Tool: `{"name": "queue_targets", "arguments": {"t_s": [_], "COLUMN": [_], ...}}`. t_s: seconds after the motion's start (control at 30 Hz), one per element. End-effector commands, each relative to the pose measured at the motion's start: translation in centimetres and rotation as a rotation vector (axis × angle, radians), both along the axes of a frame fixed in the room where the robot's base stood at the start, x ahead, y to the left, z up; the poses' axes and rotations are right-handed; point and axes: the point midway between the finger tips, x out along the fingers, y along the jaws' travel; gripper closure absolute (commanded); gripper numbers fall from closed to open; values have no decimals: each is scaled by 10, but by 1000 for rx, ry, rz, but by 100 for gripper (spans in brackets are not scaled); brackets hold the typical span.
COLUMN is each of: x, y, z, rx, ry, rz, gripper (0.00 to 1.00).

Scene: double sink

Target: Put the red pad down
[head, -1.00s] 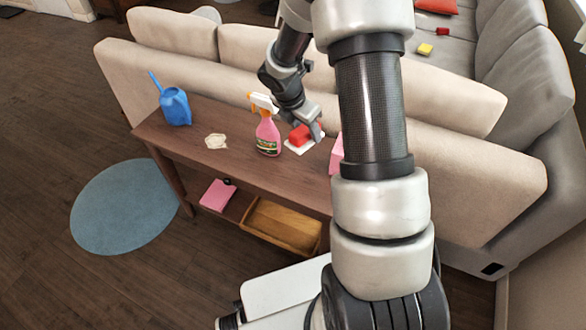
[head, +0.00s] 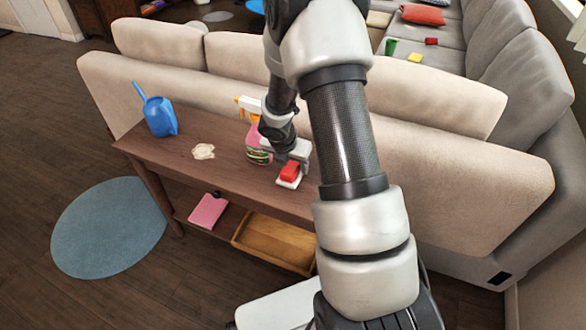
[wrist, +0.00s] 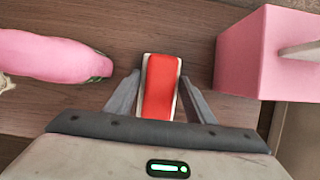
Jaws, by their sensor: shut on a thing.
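The red pad (wrist: 161,98) has a pale edge or backing and sits between the two fingers of my gripper (wrist: 160,82) in the wrist view. My gripper is shut on it. In the head view the red pad (head: 290,171) is at the front right part of the wooden console table (head: 225,171), under my gripper (head: 292,160). A pale layer shows below the red. The pad is at or just above the tabletop; I cannot tell whether it touches.
A pink spray bottle (head: 253,140) stands close left of my gripper, partly hidden by my arm. A pink box (wrist: 255,60) stands to the right in the wrist view. A blue watering can (head: 160,116) and a crumpled pale item (head: 203,151) are farther left. The sofa back (head: 180,85) rises behind.

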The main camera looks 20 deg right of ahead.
Motion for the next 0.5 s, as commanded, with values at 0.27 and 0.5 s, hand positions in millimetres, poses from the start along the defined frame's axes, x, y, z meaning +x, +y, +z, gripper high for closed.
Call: {"name": "queue_targets", "arguments": {"t_s": [0.27, 0.5], "x": [1, 0], "y": [0, 0], "z": [-1, -3], "rx": [0, 0], "ry": [-1, -1], "rz": [0, 0], "gripper": [87, 32]}}
